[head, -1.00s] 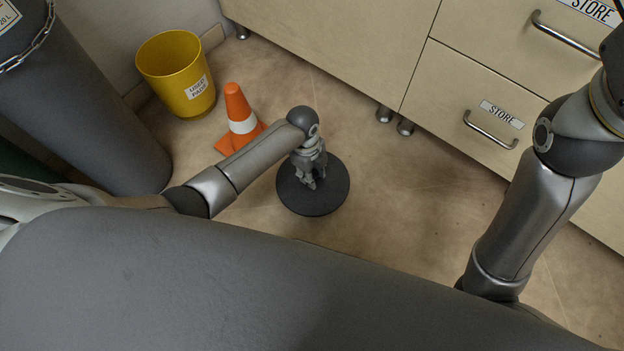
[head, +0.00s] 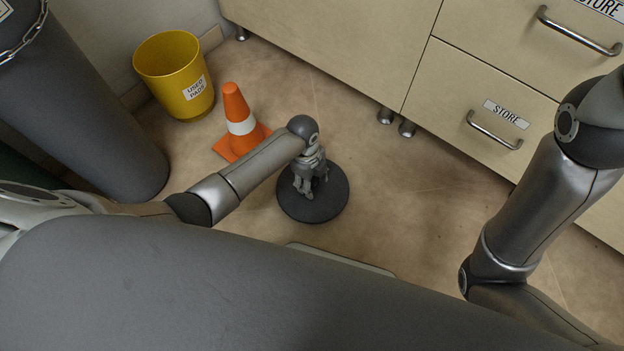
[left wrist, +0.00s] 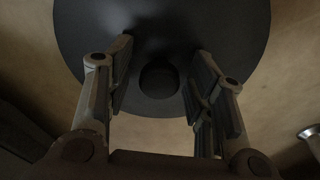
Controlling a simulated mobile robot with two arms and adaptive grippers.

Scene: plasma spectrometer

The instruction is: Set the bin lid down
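The bin lid (head: 332,205) is a dark round disc that appears to lie flat on the floor, in the middle of the head view. My left gripper (head: 304,190) is above it and covers part of its upper left. In the left wrist view the lid (left wrist: 80,40) fills the upper middle, and its round knob (left wrist: 159,80) shows between the fingertips. The fingers of my left gripper (left wrist: 158,82) are spread, with a gap on each side of the knob. My right gripper is not in view; only its arm shows at the right.
A yellow bin (head: 174,78) labelled "USED PADS" and an orange cone (head: 238,120) stand left of the lid. A large grey cylinder (head: 95,130) is at far left. Pale cabinets with drawers (head: 470,85) line the back. The floor (head: 420,205) right of the lid is clear.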

